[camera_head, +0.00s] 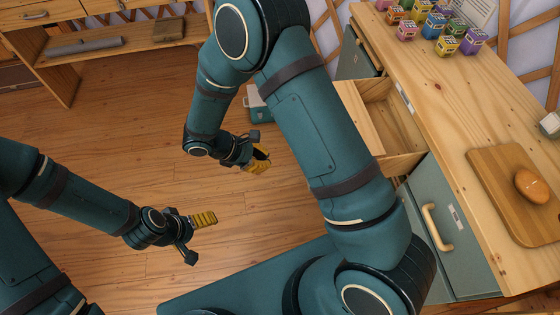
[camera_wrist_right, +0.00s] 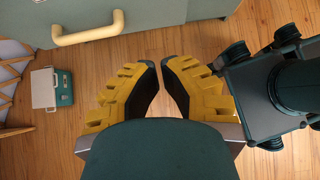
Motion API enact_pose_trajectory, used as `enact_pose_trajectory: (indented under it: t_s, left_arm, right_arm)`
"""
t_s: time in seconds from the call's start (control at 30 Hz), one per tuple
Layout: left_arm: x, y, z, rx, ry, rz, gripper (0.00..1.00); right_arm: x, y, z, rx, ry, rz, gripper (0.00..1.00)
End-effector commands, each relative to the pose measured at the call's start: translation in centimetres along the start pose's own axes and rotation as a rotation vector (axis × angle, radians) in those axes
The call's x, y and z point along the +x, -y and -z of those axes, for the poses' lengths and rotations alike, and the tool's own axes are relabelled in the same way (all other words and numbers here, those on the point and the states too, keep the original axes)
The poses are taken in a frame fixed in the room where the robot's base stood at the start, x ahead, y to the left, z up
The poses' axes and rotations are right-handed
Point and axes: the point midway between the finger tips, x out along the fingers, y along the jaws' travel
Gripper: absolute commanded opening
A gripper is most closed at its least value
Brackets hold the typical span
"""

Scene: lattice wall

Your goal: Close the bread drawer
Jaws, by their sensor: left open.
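A wooden drawer (camera_head: 397,128) stands pulled out from the right-hand counter; it looks empty where I see inside. Its front panel (camera_head: 357,116) faces left, partly hidden behind my right arm. I cannot read a label naming it the bread drawer. My right gripper (camera_head: 265,159) is left of the drawer, apart from it, over the floor. In the right wrist view its yellow fingers (camera_wrist_right: 165,75) have their tips almost together with nothing between them. My left gripper (camera_head: 203,238) is open and empty over the floor at lower left, far from the drawer.
A grey-green cabinet front with a beige handle (camera_head: 437,227) is beside the drawer; the handle also shows in the wrist view (camera_wrist_right: 90,32). A cutting board (camera_head: 490,165) with bread (camera_head: 532,186) and several small boxes (camera_head: 447,45) are on the counter (camera_head: 440,110). A cooler box (camera_wrist_right: 53,88) stands on the floor.

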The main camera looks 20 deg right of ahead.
Motion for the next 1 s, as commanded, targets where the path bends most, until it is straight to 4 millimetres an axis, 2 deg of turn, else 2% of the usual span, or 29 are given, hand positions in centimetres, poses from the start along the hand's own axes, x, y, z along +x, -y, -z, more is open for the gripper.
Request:
enact_pose_trajectory:
  t_s: [0.5,0.73,1.0]
  left_arm:
    - [1.4,0.5,-0.4,0.003,0.007,-0.001,0.91]
    - [1.5,0.6,-0.3,0.003,0.005,-0.001,0.91]
    - [1.6,0.6,-0.3,0.003,0.005,-0.001,0.91]
  right_arm:
    - [9.6,0.2,0.1,0.000,-0.001,0.008,0.00]
    - [11.6,0.2,-2.1,0.002,-0.003,0.006,0.00]
    - [12.3,0.2,-2.8,0.002,-0.003,0.005,0.00]
